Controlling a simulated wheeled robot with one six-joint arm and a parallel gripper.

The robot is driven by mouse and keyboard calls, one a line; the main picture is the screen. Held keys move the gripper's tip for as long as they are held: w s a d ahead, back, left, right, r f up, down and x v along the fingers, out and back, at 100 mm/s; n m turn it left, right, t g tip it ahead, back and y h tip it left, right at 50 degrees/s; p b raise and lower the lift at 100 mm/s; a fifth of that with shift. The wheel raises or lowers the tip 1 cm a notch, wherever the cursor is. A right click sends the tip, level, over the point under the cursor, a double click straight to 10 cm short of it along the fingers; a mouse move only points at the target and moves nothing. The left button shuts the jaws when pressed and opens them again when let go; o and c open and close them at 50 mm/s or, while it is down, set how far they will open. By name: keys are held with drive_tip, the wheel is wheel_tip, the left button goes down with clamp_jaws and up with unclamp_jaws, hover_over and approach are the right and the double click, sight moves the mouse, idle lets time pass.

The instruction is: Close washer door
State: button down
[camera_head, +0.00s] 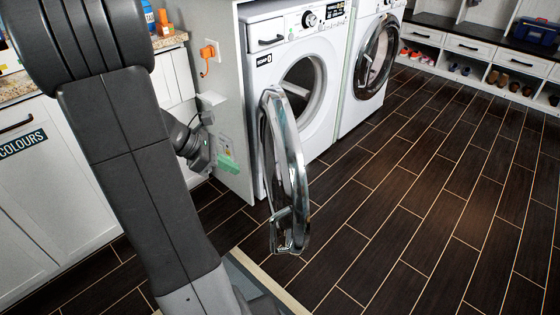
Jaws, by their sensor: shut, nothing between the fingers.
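The near white front-loading washer (322,118) stands at the centre top with its round opening showing dark. Its washer door (298,165), a clear round glass with a chrome rim, stands wide open. It swings out toward me from its left side, seen nearly edge-on. A handle piece (289,231) sits at its lower front edge. My gripper (229,163), with pale green fingertips, is left of the door and apart from it, in front of the grey side panel. It is shut and empty. My arm hides part of the area left of it.
A second white machine (345,105) stands to the right with its round door (376,57). White cabinets (47,190) with a counter are on the left. A shoe bench (480,50) is at the back right. The dark tiled floor (430,190) right of the door is clear.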

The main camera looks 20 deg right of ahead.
drive_tip(key=b, duration=0.4)
approach(283, 185)
wheel_tip(283, 185, down, 4)
drive_tip(key=shift+s+d, duration=0.25)
drive_tip(key=shift+d, duration=0.75)
drive_tip(key=shift+s+d, duration=0.2)
drive_tip(key=shift+d, duration=0.75)
